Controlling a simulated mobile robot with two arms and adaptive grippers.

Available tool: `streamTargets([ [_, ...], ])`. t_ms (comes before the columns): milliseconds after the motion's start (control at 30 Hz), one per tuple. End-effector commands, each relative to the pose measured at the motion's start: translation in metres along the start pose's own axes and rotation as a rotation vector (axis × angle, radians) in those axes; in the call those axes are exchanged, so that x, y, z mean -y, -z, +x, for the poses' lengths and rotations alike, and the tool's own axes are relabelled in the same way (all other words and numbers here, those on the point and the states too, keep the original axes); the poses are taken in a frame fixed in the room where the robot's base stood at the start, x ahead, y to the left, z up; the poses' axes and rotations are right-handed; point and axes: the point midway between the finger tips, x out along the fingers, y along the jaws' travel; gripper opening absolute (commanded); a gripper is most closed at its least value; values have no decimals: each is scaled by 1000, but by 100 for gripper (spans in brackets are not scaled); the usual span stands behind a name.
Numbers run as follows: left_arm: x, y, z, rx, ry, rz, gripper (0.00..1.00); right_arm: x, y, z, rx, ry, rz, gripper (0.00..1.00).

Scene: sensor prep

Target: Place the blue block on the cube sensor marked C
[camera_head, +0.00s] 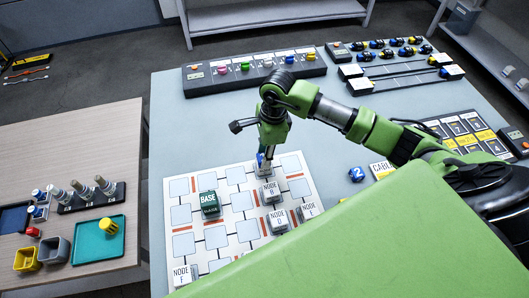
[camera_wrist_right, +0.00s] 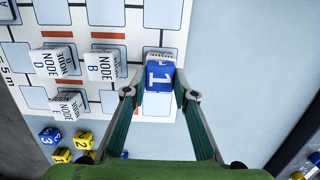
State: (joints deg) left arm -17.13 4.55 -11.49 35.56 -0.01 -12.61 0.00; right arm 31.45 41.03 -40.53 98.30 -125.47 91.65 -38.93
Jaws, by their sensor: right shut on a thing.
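The blue block (camera_wrist_right: 160,77), marked 1, sits between the fingers of my right gripper (camera_wrist_right: 158,95) in the wrist view. The gripper is shut on it. A white cube sensor (camera_wrist_right: 159,55) shows just behind the block; its letter is mostly covered, so I cannot read it. In the head view, my right gripper (camera_head: 264,157) points down over this white cube (camera_head: 265,169) at the board's upper right part, with the blue block (camera_head: 259,159) partly hidden at its tips. I cannot tell whether block and cube touch. My left gripper is not in view.
The white grid board (camera_head: 184,241) holds cubes NODE B (camera_head: 270,192), NODE D (camera_head: 279,220), NODE F (camera_head: 181,275) and a green BASE block (camera_head: 208,204). Loose blue (camera_wrist_right: 49,136) and yellow (camera_wrist_right: 84,140) numbered blocks lie beside the board. A button panel (camera_head: 254,69) stands at the back.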

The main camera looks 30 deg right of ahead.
Motion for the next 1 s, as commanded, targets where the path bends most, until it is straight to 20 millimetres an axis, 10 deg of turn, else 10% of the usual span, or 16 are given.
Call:
streamTargets([
  [100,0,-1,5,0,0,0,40,0,1,4,0,0,0,9],
  [200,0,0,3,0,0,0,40,0,0,2,0,0,0,42],
  [667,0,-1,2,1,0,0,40,1,0,-5,0,3,0,42],
  [1000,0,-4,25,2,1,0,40,2,0,-73,1,7,-1,42],
])
